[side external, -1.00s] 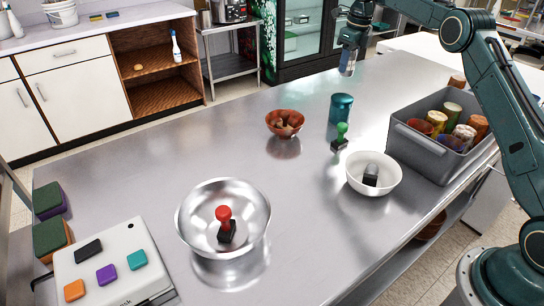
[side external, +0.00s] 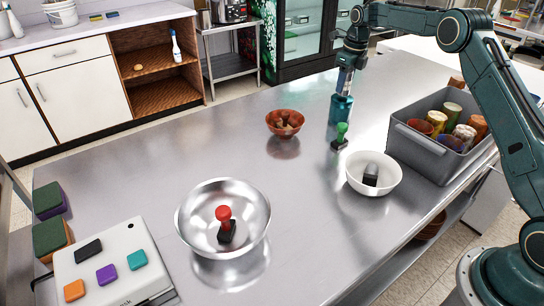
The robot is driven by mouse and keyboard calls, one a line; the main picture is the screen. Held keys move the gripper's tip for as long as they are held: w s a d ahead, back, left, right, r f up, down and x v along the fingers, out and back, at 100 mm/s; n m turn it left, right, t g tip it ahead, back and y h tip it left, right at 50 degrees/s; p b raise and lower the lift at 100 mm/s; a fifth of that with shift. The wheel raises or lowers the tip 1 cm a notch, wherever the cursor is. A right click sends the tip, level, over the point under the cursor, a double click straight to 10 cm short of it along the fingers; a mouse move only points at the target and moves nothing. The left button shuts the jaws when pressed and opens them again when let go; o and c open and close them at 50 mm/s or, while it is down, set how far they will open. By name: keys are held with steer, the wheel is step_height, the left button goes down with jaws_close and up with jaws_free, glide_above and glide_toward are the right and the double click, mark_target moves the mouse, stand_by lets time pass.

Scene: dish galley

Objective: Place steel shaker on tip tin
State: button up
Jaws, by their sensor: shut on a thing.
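The steel shaker (side external: 345,82) is a small grey, shiny cylinder, upright under my gripper (side external: 348,67). My gripper points down and is shut on it. The tip tin (side external: 341,110) is a teal cylinder standing on the steel counter. The shaker is directly over the tin's top, and its lower end meets the tin's top in this view. I cannot tell whether it rests on the lid or hangs just above it. The fingertips are small and partly hidden against the shaker.
A green-handled stamp (side external: 340,138) stands close in front of the tin. A brown bowl (side external: 285,120) is left of it, a white bowl (side external: 387,188) in front, a grey crate (side external: 410,150) of cups to the right. A steel bowl (side external: 252,240) holds a red-handled stamp.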

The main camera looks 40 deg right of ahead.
steer(key=shift+f, duration=0.4)
steer(key=shift+f, duration=0.15)
steer(key=o, duration=1)
steer(key=shift+o, duration=0.2)
steer(key=shift+s+d+r, duration=0.1)
steer(key=shift+s+r, duration=0.05)
steer(key=shift+r, duration=1.15)
steer(key=shift+s+a+r, duration=0.1)
steer(key=shift+s+r, duration=0.05)
steer(key=shift+r, duration=1.1)
steer(key=shift+s+d+r, duration=0.1)
steer(key=shift+s+r, duration=0.05)
steer(key=shift+r, duration=1.15)
